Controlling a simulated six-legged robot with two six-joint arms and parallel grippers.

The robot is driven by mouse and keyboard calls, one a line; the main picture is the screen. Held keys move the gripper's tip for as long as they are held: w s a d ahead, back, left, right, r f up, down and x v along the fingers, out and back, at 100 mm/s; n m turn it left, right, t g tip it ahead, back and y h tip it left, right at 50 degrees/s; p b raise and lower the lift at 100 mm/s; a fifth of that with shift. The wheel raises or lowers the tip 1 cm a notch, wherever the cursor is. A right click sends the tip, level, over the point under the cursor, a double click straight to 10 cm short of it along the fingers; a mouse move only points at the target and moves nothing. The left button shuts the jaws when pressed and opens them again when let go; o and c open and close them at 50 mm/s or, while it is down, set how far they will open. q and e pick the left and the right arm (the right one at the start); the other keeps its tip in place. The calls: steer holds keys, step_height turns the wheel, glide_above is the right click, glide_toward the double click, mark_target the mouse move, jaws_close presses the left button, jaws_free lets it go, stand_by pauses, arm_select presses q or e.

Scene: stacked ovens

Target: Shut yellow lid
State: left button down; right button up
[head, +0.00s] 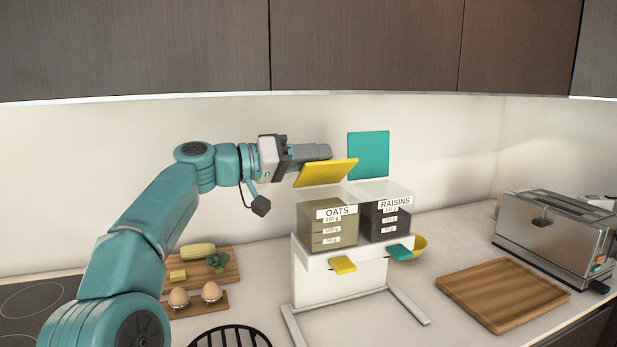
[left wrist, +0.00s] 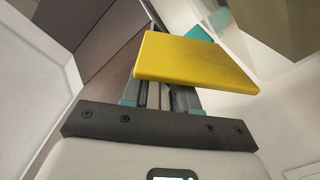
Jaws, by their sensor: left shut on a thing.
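The yellow lid (head: 326,174) is tilted partway open above the clear OATS container (head: 327,225). My left gripper (head: 322,155) is at the lid's back edge and is shut on it. In the left wrist view the yellow lid (left wrist: 195,62) lies across the ends of the gripper fingers (left wrist: 165,92), which are partly hidden behind it. The teal lid (head: 368,155) stands upright, open, behind the RAISINS container (head: 384,218). My right gripper is not in view.
The dispenser's white stand (head: 340,285) has a yellow lever (head: 342,265) and a teal lever (head: 399,252) in front. A wooden board (head: 500,293) and toaster (head: 555,235) stand right; food boards (head: 228,272) lie left.

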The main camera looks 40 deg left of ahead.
mark_target(320, 202)
arm_select(q)
steer(key=f+m+b, duration=0.1)
steer(key=b, duration=0.1)
steer(key=s+d+f+m+b, duration=0.1)
steer(key=m+b, duration=0.1)
steer(key=d+f+m+b, duration=0.1)
steer(key=m+b, duration=0.1)
steer(key=shift+s+d+f+b, duration=0.1)
steer(key=shift+s+d+b, duration=0.05)
steer(key=shift+d+b, duration=0.15)
steer(key=shift+s+d+f+m+b, duration=0.15)
steer(key=shift+f+m+b, duration=0.15)
steer(key=shift+m+b, duration=0.35)
steer(key=shift+d+f+b, duration=0.2)
steer(key=shift+f+b, duration=0.2)
steer(key=shift+b, duration=0.15)
steer(key=c, duration=1.1)
jaws_free()
steer(key=shift+o, duration=1.1)
steer(key=shift+d, duration=0.15)
